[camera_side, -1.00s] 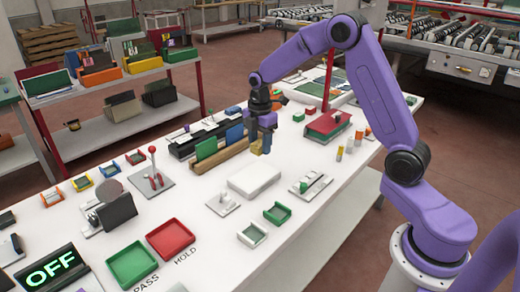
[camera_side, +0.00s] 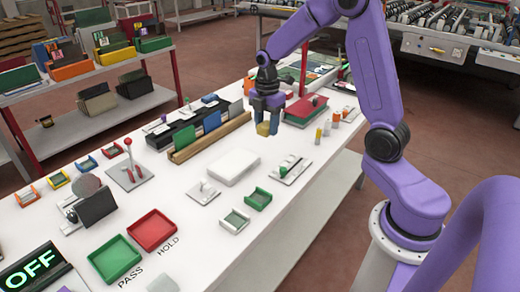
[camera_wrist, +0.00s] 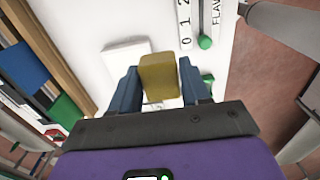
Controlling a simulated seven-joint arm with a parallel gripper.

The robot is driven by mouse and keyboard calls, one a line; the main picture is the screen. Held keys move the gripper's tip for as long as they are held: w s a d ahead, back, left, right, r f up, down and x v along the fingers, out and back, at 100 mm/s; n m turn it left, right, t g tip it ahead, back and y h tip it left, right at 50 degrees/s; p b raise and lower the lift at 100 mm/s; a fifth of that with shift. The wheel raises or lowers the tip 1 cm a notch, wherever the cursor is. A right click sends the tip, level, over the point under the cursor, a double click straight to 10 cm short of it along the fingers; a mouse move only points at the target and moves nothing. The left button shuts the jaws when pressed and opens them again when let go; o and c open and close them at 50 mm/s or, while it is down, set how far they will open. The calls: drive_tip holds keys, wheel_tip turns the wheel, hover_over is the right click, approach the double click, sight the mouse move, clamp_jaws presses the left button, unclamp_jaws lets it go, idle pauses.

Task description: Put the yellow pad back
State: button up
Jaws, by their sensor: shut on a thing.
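The yellow pad (camera_side: 264,129) is a small yellow block. My gripper (camera_side: 267,118) is shut on it and holds it above the white table, right of the end of the wooden rack. In the wrist view the pad (camera_wrist: 159,78) sits between my two blue fingers, with the table below.
A white block (camera_side: 233,167) and a plate with a green slider knob (camera_side: 290,169) are near my gripper. The wooden rack (camera_side: 212,138) holds green and blue panels. Green (camera_side: 114,258) and red (camera_side: 152,231) trays and a lever (camera_side: 129,165) stand farther left.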

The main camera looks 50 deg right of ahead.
drive_tip(key=s+d, duration=0.3)
drive_tip(key=s, duration=0.3)
hover_over(264, 148)
wheel_tip(264, 148, down, 9)
drive_tip(key=shift+s, duration=0.15)
drive_tip(key=shift+w+f, duration=0.2)
drive_tip(key=shift+f, duration=1.55)
drive_tip(key=shift+f, duration=0.15)
drive_tip(key=o, duration=1)
